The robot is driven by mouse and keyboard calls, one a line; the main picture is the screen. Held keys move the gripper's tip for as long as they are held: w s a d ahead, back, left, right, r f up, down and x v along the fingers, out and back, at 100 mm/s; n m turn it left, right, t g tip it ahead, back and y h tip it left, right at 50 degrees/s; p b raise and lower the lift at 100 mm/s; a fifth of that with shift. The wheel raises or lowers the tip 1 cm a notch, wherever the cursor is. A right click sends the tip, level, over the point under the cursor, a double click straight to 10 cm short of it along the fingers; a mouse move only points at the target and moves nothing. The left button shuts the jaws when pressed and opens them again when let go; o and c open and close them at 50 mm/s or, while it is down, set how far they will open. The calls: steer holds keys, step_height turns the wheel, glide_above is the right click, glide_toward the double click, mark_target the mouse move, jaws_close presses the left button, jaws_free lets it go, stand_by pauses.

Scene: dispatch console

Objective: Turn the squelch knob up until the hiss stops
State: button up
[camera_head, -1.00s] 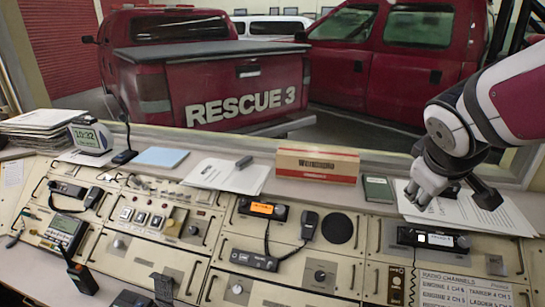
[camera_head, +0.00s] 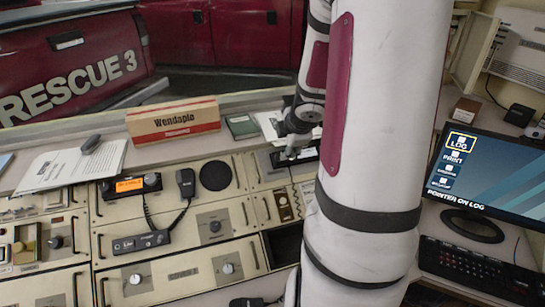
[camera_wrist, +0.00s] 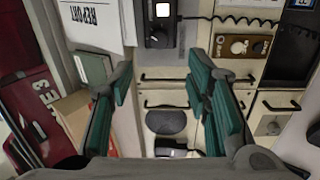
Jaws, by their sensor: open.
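No label reading squelch can be made out. A black radio with a lit white display (camera_wrist: 162,10) is at the top of the wrist view, with a dark round knob (camera_wrist: 155,39) at its near end. In the head view this radio (camera_head: 303,155) is partly hidden behind my gripper (camera_head: 294,148). In the wrist view my gripper (camera_wrist: 160,75) is open and empty, with its teal fingers apart and pointing toward the radio. The knob shows between and beyond the fingertips. I see no contact with it.
A radio with an orange display (camera_head: 131,185), a hand microphone (camera_head: 186,182) and a round speaker (camera_head: 216,175) are left of my gripper. A carton (camera_head: 172,121) and papers (camera_head: 72,165) lie on the ledge behind. A monitor (camera_head: 487,183) and keyboard (camera_head: 478,268) stand right.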

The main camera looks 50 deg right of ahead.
mark_target(279, 155)
steer(key=b+x, duration=0.6)
steer(key=x, duration=0.4)
steer(key=shift+w+f, duration=0.1)
steer(key=shift+f, duration=0.05)
steer(key=shift+c, duration=0.5)
jaws_close()
